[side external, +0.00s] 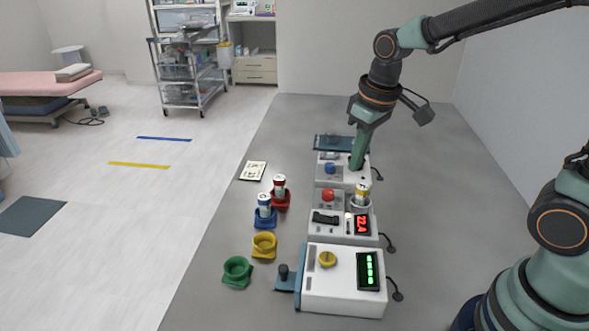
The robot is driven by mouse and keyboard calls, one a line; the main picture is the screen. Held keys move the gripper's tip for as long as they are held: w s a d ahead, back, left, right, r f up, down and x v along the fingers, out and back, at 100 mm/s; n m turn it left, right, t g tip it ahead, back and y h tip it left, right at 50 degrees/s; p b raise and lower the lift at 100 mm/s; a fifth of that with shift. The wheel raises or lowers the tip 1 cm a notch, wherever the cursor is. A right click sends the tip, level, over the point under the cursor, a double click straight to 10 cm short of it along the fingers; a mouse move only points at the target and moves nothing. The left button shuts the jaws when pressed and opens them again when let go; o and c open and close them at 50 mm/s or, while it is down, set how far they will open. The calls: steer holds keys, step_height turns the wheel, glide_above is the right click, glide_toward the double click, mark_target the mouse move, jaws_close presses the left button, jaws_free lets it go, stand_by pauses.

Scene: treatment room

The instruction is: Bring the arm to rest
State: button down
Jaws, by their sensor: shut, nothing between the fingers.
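My gripper (357,162) hangs from the arm at the back of the grey table (420,270), pointing down. It is shut and holds nothing. Its tip is over or beside the right part of the farthest white box (341,177), close to a blue knob (330,168). I cannot tell whether the tip touches the box. My arm reaches in from the upper right.
Left are red, blue, yellow and green holders (237,270); red and blue hold vials. A card (253,171) lies behind. The table's right side is mostly clear.

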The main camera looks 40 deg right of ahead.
steer(key=s+d+r+m+t, duration=0.2)
steer(key=s+r+t, duration=0.1)
steer(key=s+r, duration=0.2)
steer(key=shift+s+d+r+t, duration=0.15)
steer(key=shift+s+r+t, duration=0.2)
steer(key=shift+s, duration=0.8)
